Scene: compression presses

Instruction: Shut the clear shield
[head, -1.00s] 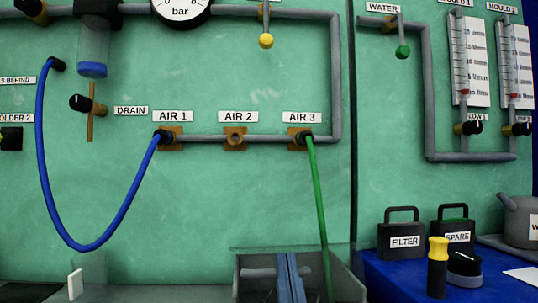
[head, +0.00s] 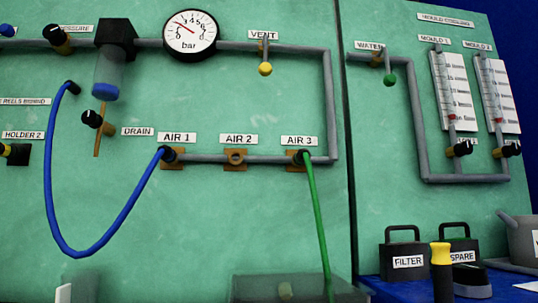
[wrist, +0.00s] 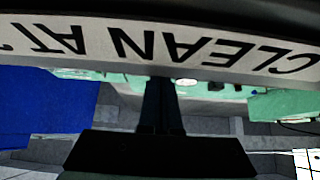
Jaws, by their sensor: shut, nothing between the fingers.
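In the head view a see-through panel (head: 300,284) shows at the bottom edge, in front of the green wall and below AIR 3. A brassy knob-like part shows through or on it. Another faint clear pane (head: 86,287) stands at the bottom left, with a white tab (head: 63,293) beside it. I cannot tell which is the shield or how far open it is; the lower parts are cut off. My gripper (wrist: 162,84) shows dark in the wrist view, shut and empty. It is not in the head view. I cannot tell whether it touches anything.
An upside-down "CLEAN AT" sign (wrist: 150,45) crosses the top of the wrist view. A green hose (head: 318,225) hangs from AIR 3 to the clear panel; a blue hose (head: 100,248) loops left. FILTER (head: 406,261) and SPARE cases stand on a blue surface at right.

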